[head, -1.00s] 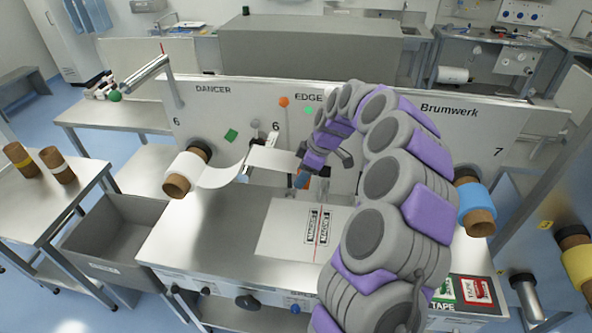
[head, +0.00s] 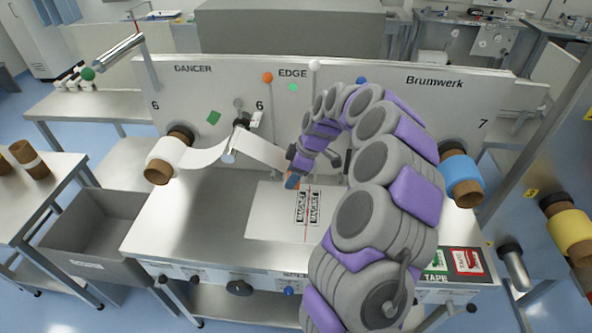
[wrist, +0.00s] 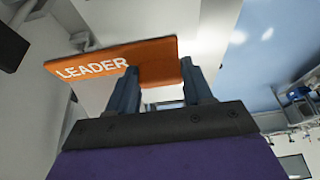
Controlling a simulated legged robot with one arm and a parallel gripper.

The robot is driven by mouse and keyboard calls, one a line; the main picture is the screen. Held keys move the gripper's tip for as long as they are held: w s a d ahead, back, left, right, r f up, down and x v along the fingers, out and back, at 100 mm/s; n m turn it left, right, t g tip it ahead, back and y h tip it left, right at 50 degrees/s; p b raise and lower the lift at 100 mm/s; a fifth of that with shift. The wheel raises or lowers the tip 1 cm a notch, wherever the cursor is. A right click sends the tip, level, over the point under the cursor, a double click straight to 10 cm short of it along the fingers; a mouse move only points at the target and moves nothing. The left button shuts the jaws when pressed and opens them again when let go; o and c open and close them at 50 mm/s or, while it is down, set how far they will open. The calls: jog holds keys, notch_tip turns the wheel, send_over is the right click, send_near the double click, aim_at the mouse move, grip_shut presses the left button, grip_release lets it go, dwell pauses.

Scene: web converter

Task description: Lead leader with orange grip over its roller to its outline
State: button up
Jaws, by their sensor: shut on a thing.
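The orange grip marked LEADER (wrist: 115,62) is held between the fingers of my gripper (wrist: 160,88) in the wrist view. In the head view my gripper (head: 292,180) is low at the left edge of my arm, just above the splice plate. The white leader strip (head: 265,151) runs from a white roll (head: 166,156) past a metal roller (head: 231,146) and slopes down to the gripper. Most of the grip is hidden in the head view. The pale plate (head: 265,212) carries black-framed printed marks (head: 307,206) and a red line; I cannot tell which mark is the outline.
The upright panel (head: 200,90) stands behind, with orange, white and blue knobs on stems. A blue roll (head: 461,175) sits at right. A grey bin (head: 95,225) stands left of the steel table. TAPE labels (head: 467,262) lie at the front right.

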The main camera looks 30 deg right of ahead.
jog(key=shift+s+a+f+b, duration=0.1)
jog(key=shift+a+f+b, duration=0.4)
jog(key=shift+f, duration=0.75)
jog(key=d+f+b, duration=0.1)
jog(key=f+b, duration=0.1)
jog(key=f, duration=0.1)
jog(key=d+f+b, duration=0.1)
jog(key=f+b, duration=0.1)
jog(key=f, duration=0.2)
jog(key=s+d+f+b, duration=0.1)
jog(key=f+b, duration=0.1)
jog(key=f, duration=0.2)
jog(key=shift+d+f, duration=0.2)
jog(key=shift+a+f+b, duration=0.35)
jog(key=shift+f+b, duration=0.1)
jog(key=shift+f, duration=0.15)
jog(key=shift+a+f+b, duration=0.3)
jog(key=shift+f+b, duration=0.15)
jog(key=shift+f, duration=0.1)
jog(key=shift+d+f, duration=0.25)
jog(key=shift+f, duration=0.05)
jog(key=shift+d+f, duration=0.1)
jog(key=shift+d, duration=0.2)
jog(key=shift+a, duration=0.4)
